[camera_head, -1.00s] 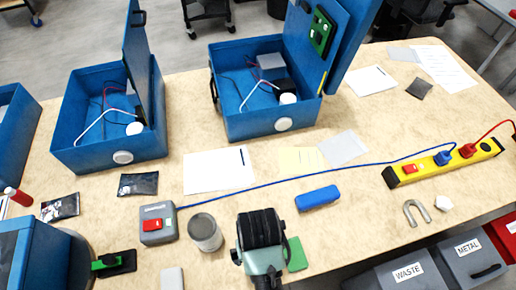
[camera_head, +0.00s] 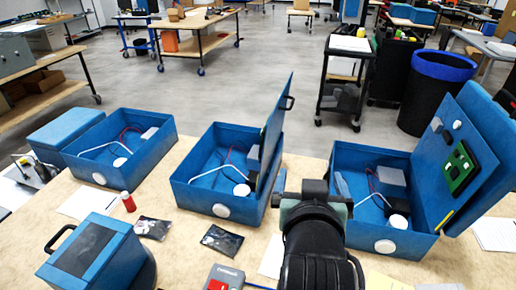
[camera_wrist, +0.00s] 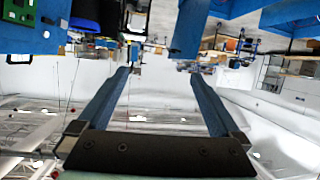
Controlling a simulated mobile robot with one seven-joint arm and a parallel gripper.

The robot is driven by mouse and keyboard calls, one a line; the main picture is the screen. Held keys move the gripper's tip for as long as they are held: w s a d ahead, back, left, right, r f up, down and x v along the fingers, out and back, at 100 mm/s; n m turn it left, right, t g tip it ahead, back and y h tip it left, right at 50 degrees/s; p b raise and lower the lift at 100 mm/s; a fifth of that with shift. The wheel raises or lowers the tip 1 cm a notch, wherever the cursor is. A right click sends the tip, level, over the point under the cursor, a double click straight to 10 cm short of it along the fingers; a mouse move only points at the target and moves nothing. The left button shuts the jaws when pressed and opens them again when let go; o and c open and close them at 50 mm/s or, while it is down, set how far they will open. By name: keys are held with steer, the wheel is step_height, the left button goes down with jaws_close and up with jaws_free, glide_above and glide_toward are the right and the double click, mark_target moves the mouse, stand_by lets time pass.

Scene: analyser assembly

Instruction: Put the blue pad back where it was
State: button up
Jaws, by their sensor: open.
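My gripper (camera_head: 311,180) is raised in front of the middle and right blue boxes, seen from behind in the head view. In the wrist view its two long blue fingers (camera_wrist: 160,74) stand wide apart with nothing between them. I make out no loose blue pad in either view now; the table's near right part is outside the head view. The right blue box (camera_head: 385,246) has its lid (camera_head: 450,150) raised, with a green board on it. The middle blue box (camera_head: 208,205) has its lid standing up beside my gripper.
A third open blue box (camera_head: 88,171) stands at the left. A blue case with a handle (camera_head: 92,262), a red-capped tube (camera_head: 128,202), dark pouches (camera_head: 221,240) and a grey switch box (camera_head: 224,277) are on the table.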

steer(key=s+a+r+t, duration=0.1)
steer(key=a+r+t, duration=0.15)
steer(key=r, duration=0.65)
steer(key=a+r+t, duration=0.2)
steer(key=r+t, duration=0.2)
steer(key=r, duration=0.5)
steer(key=s+a+r+t+y, duration=0.1)
steer(key=s+a+r+t, duration=0.1)
steer(key=s+r, duration=0.3)
steer(key=s+a+r+n+t+y, duration=0.1)
steer(key=s+r+t, duration=0.4)
steer(key=r, duration=0.7)
steer(key=shift+s+a+r, duration=0.15)
steer(key=shift+s+a, duration=0.15)
steer(key=shift+a, duration=0.35)
